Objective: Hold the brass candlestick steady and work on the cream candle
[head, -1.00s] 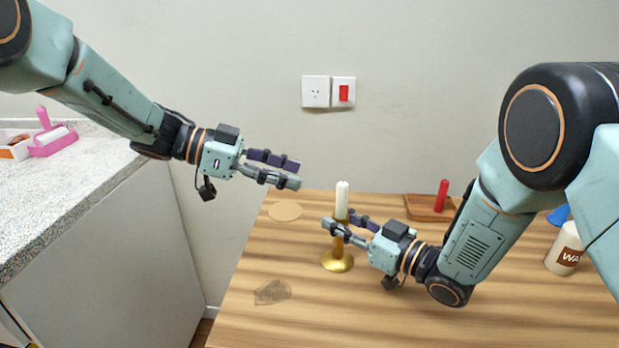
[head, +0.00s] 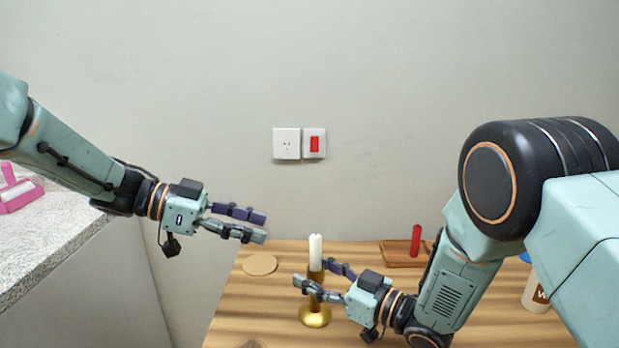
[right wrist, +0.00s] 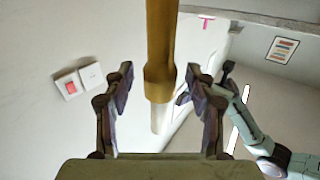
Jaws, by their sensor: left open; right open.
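The brass candlestick (head: 315,317) stands upright on the wooden table, with the cream candle (head: 315,250) upright in its top. My right gripper (head: 318,275) is open, with its fingers on either side of the candlestick's stem. In the right wrist view the stem (right wrist: 160,45) runs between the two spread fingers (right wrist: 157,90), with a gap on each side. The candle (right wrist: 159,118) shows there below the brass cup. My left gripper (head: 264,228) is open and empty, in the air to the left of the candle and a little higher than its top.
A round tan disc (head: 260,265) lies on the table (head: 235,300) left of the candlestick. A red candle (head: 415,240) stands on a wooden tray (head: 395,252) behind to the right. A white bottle (head: 535,295) is at the right, partly behind my arm. A speckled counter (head: 40,235) is at the left.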

